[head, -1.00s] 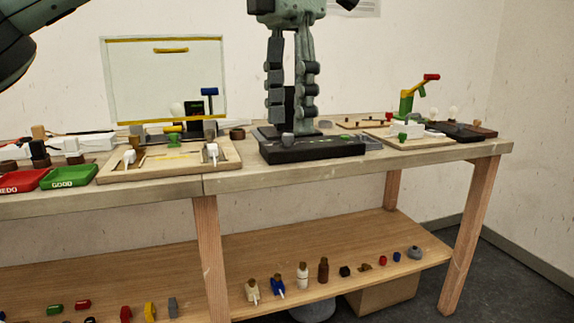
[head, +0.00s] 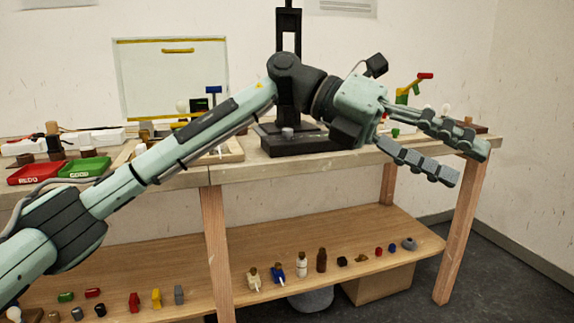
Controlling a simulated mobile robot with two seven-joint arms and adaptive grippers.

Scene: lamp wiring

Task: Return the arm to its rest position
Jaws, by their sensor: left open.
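My left arm reaches in from the lower left across the front of the workbench (head: 230,172). Its gripper (head: 468,163) is open, with its two fingers spread and pointing right, in front of the bench's right end. Nothing is between the fingers. The gripper and wrist hide part of the wooden board and small parts behind them. My right gripper does not show.
A black base with a post (head: 300,140) stands mid-bench behind my arm. A red tray (head: 36,173) and a green tray (head: 84,167) lie at the left. The lower shelf (head: 330,245) holds several small parts.

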